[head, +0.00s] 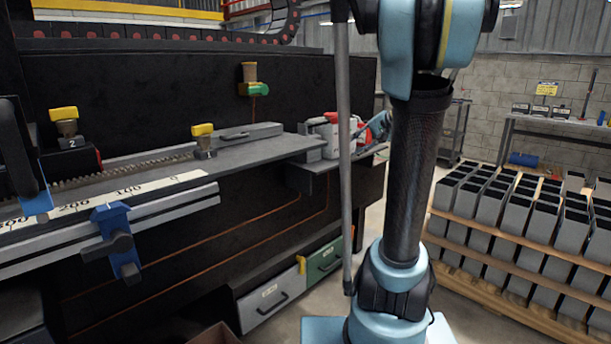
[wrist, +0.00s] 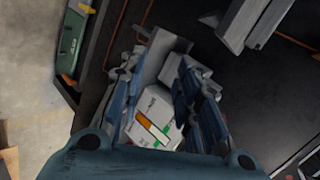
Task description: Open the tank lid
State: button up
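The tank appears to be the white container (head: 326,134) with red on its top, on the grey ledge at the machine's right end in the head view. In the wrist view a white box-like body (wrist: 157,118) with orange and green label marks shows between my fingers; it appears to be the same tank. My gripper (wrist: 163,62) has its two dark blue fingers spread apart, one on each side of it. In the head view my gripper (head: 376,128) is small, just right of the tank. I cannot tell whether the fingers touch it. The lid's edge and seam are not clear.
The long black machine (head: 305,88) with a grey rail fills the left. Grey (head: 270,299) and green (head: 325,258) drawers sit low under the ledge. A wooden rack of grey blocks (head: 520,215) stands right. Open floor (head: 375,215) shows between them.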

aim_at(350, 116)
jog(key=s+a+f+n+g+h, duration=0.35)
jog(key=s+f, duration=0.65)
jog(key=s, duration=0.4)
jog(key=s+d+f+n+h, duration=0.1)
jog(key=s+d+f+h, duration=0.1)
jog(key=s+f, duration=0.45)
jog(key=s+d+f+n+h, duration=0.2)
jog(key=s+d+f+h, duration=0.1)
jog(key=s+f, duration=0.4)
jog(key=w+a+r+m+t+y, duration=0.25)
jog(key=w+r+m+y, duration=0.4)
jog(key=w+r, duration=1.45)
jog(key=w+d+r+m+t+y, duration=0.1)
jog(key=w+d+r+t+y, duration=0.1)
jog(key=w+d+r, duration=0.4)
jog(key=w+d+r+m+t+y, duration=0.15)
jog(key=w+d, duration=0.25)
jog(key=w, duration=0.4)
jog(key=w+d+r+m+t+y, duration=0.1)
jog(key=w+d+r+t, duration=0.1)
jog(key=w+d+r, duration=0.4)
jog(key=x, duration=1.8)
jog(key=shift+w+a+f, duration=0.15)
jog(key=shift+w+f, duration=0.15)
jog(key=shift+f, duration=0.1)
grip_shut()
